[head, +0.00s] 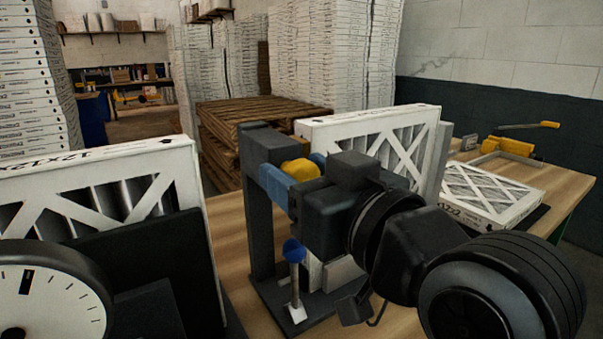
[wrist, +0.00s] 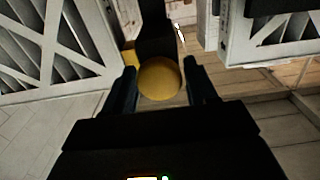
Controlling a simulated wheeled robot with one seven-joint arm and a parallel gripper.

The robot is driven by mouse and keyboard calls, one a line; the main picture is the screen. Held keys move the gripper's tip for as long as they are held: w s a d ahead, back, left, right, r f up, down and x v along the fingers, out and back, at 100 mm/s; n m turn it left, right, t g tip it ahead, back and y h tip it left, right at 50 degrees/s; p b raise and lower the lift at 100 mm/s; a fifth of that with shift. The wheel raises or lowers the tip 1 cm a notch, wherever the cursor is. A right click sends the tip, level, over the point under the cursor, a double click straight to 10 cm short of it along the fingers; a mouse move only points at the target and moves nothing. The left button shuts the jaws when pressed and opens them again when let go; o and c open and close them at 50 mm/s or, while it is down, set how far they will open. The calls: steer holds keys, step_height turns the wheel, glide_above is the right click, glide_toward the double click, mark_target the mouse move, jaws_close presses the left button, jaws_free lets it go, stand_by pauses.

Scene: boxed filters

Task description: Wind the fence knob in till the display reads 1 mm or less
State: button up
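The yellow fence knob (head: 300,168) is at the top of a dark fixture (head: 262,225) on the wooden bench in the head view. The knob shows as a round yellow end (wrist: 160,78) in the wrist view. My gripper (head: 297,175) has its blue fingers on both sides of the knob. In the wrist view my gripper (wrist: 161,80) flanks the knob closely, and I cannot tell whether the fingers press on it. A white dial (head: 50,300) with black ticks is cut off at the lower left. I see no readable number on any display.
A boxed filter (head: 425,128) stands upright behind the fixture, and another (head: 490,192) lies flat to its right. A large filter (head: 185,185) stands at left. A blue-topped lever (head: 293,250) rises below my gripper. Pallets (head: 262,110) and stacked boxes are behind.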

steer(key=c, duration=0.7)
steer(key=m+p, duration=0.2)
steer(key=shift+r+m, duration=0.15)
steer(key=shift+m, duration=0.25)
steer(key=m+p, duration=0.3)
steer(key=shift+d, duration=0.1)
steer(key=m+p, duration=0.4)
steer(key=m, duration=0.1)
steer(key=shift+w+d+m, duration=0.1)
steer(key=shift+m, duration=0.3)
steer(key=shift+f+p, duration=0.2)
steer(key=shift+p, duration=0.1)
steer(key=o, duration=1)
